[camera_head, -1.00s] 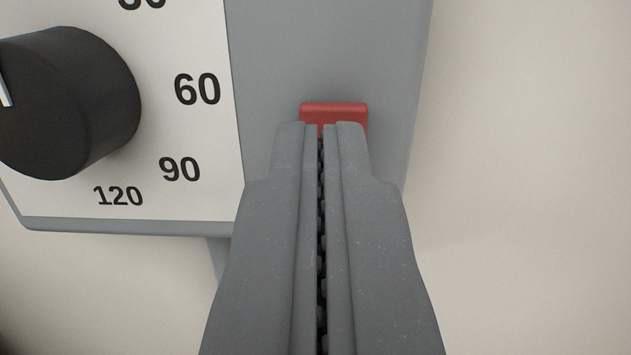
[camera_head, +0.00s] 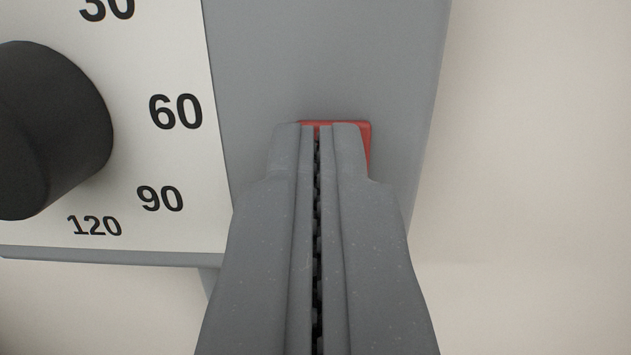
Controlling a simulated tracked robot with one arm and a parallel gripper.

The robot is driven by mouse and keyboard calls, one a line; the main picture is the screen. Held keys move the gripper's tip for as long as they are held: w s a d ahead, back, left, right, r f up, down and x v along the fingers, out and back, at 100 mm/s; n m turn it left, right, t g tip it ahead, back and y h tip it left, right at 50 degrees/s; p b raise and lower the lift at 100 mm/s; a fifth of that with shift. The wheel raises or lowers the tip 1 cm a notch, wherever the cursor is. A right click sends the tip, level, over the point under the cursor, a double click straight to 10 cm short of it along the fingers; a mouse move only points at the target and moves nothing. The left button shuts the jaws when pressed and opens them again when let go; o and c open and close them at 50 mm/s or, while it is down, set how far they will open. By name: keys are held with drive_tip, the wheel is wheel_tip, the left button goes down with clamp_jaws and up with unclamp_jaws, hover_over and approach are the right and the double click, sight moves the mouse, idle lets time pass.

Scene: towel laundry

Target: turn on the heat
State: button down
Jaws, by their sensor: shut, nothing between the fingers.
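A red button (camera_head: 367,140) sits on the grey right-hand part of a wall-mounted control panel (camera_head: 320,60). Only its top edge and right side show; my gripper hides the rest. My gripper (camera_head: 318,127) is shut and empty, pointing at the panel, with its tips in front of the button. The tips look at or very close to the button's face; I cannot tell for sure that they touch it.
A black dial knob (camera_head: 50,130) sticks out at the left, on a white scale plate (camera_head: 190,50) marked 30, 60, 90 and 120. A plain pale wall (camera_head: 530,180) lies to the right and below the panel.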

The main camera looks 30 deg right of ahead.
drive_tip(key=s+a+r+p, duration=0.2)
drive_tip(key=s+a, duration=0.5)
drive_tip(key=s, duration=0.4)
drive_tip(key=shift+s+a+p, duration=0.2)
drive_tip(key=shift+a+p, duration=0.15)
drive_tip(key=shift+p, duration=0.25)
drive_tip(key=shift+r, duration=0.1)
